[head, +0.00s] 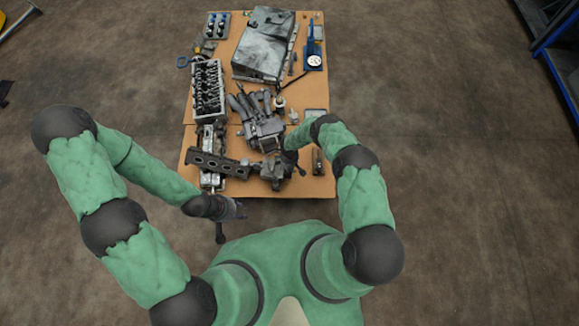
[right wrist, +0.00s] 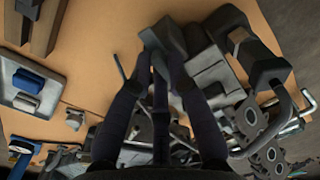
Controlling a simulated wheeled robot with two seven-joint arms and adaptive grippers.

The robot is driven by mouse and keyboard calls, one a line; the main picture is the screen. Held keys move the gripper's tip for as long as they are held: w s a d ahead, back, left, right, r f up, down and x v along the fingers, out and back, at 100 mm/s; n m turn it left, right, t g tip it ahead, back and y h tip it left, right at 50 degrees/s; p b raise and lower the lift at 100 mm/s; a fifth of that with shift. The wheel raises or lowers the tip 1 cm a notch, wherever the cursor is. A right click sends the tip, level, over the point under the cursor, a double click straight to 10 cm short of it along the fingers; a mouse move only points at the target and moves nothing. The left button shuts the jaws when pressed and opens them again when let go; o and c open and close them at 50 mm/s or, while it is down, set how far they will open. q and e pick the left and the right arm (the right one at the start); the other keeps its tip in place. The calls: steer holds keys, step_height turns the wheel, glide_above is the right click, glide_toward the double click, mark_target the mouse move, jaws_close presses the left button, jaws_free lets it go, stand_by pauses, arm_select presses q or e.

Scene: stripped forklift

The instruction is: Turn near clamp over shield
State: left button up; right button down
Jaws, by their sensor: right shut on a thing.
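My right gripper (right wrist: 162,55) is shut on a dark grey, block-ended piece (right wrist: 166,36) in the right wrist view. I cannot tell for sure whether this is the near clamp. In the head view my right gripper (head: 287,155) is over the dark metal assembly (head: 271,172) near the table's front edge, and its fingers are mostly hidden. I cannot clearly identify the shield among the grey parts. My left gripper (head: 222,229) hangs in front of the table, apart from the parts; its jaw opening is too small to tell.
The wooden table (head: 298,186) is crowded with a cylinder head (head: 208,90), a large grey metal cover (head: 264,45), pipes (head: 252,105), a slotted dark bar (head: 217,163) and a blue gauge tool (head: 314,45). A blue shelf (head: 562,72) stands far right.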

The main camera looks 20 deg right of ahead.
steer(key=shift+n, duration=0.8)
steer(key=c, duration=1.2)
jaws_free()
steer(key=shift+r, duration=0.1)
steer(key=shift+r, duration=5.9)
